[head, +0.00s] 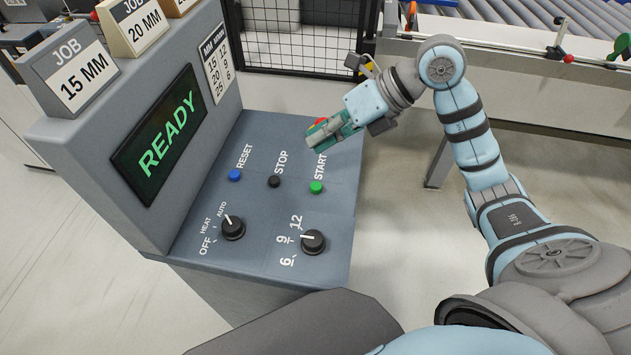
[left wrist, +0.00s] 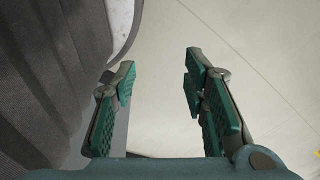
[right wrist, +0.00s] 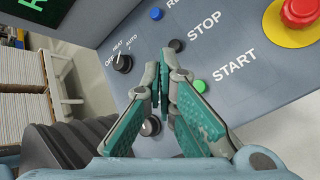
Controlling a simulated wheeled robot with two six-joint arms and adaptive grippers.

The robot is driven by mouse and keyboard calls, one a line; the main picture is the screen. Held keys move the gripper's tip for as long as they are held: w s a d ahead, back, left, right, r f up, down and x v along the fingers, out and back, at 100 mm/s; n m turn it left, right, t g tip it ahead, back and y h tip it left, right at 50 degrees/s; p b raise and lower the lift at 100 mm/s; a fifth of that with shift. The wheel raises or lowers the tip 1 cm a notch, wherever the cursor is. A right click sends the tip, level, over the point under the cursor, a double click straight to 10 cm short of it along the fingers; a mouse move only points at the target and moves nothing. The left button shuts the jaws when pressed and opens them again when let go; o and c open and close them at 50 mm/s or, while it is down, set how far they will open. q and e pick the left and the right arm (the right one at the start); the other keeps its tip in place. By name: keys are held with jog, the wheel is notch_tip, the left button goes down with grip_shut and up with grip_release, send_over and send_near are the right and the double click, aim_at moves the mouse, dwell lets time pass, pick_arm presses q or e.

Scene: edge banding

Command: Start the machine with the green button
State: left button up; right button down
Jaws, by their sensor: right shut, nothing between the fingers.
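The green START button (head: 316,187) sits on the sloped grey panel (head: 268,285), right of the black STOP button (head: 274,181) and the blue RESET button (head: 235,175). It also shows in the right wrist view (right wrist: 199,86), just right of the fingers. My right gripper (head: 311,142) is shut and empty, beyond the green button and apart from it in the head view. My left gripper (left wrist: 160,75) is open and empty in the left wrist view, over pale floor beside a dark ribbed surface. It does not show in the head view.
The screen (head: 160,133) reads READY. Two black knobs (head: 232,228) (head: 313,241) stand at the panel's near side. A red mushroom button (right wrist: 300,10) on a yellow base is at the far end, partly hidden by my right gripper in the head view. A roller conveyor (head: 540,35) stands behind.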

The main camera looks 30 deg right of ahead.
jog(key=b, duration=0.7)
send_over(317, 182)
notch_tip(317, 182, down, 9)
jog(key=shift+s+r, duration=0.15)
pick_arm(q)
notch_tip(317, 182, down, 8)
jog(key=shift+w+r, duration=0.2)
jog(key=shift+w, duration=0.15)
pick_arm(e)
jog(key=shift+f, duration=0.3)
jog(key=shift+r, duration=0.1)
pick_arm(q)
jog(key=shift+f+b, duration=0.35)
jog(key=shift+b, duration=0.2)
pick_arm(e)
jog(key=shift+f, duration=0.45)
